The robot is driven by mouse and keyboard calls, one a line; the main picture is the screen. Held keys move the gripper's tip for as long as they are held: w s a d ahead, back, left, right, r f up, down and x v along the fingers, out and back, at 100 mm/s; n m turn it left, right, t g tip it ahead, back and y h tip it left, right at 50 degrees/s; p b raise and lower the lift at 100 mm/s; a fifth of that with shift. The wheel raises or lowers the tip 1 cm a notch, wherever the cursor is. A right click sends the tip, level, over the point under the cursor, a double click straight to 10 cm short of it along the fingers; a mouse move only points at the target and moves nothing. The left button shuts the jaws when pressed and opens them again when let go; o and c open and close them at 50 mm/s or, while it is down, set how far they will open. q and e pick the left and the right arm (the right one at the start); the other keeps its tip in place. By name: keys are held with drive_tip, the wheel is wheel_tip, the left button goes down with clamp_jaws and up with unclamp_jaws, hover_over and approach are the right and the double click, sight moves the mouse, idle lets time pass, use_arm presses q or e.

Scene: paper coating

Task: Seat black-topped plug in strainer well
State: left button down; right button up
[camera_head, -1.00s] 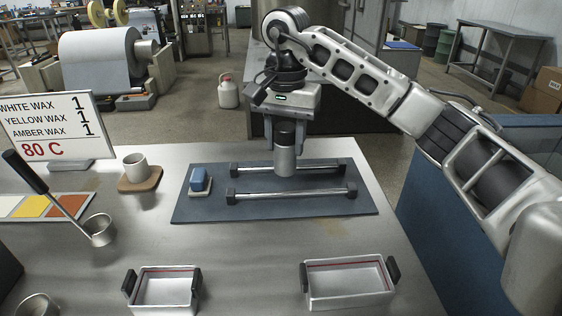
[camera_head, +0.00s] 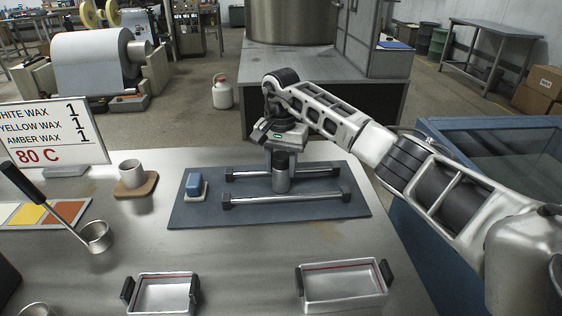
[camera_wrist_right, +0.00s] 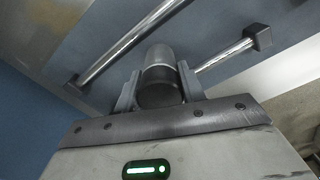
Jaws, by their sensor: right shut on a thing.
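A silver cylinder with a black top, the plug (camera_head: 281,181), stands upright in my right gripper (camera_head: 281,156). The right wrist view shows my right gripper (camera_wrist_right: 159,92) shut around its dark end, with the silver body of the plug (camera_wrist_right: 158,56) pointing away. The plug is over the dark blue mat, between two metal rods. I cannot tell whether its lower end touches the mat. No strainer well can be made out. My left gripper is not in view.
The front rod (camera_head: 285,198) and rear rod (camera_head: 315,172) have black end blocks and lie close to the plug.

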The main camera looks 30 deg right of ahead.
drive_tip(key=shift+f, duration=0.2)
drive_tip(key=o, duration=1)
drive_tip(key=shift+r, duration=0.1)
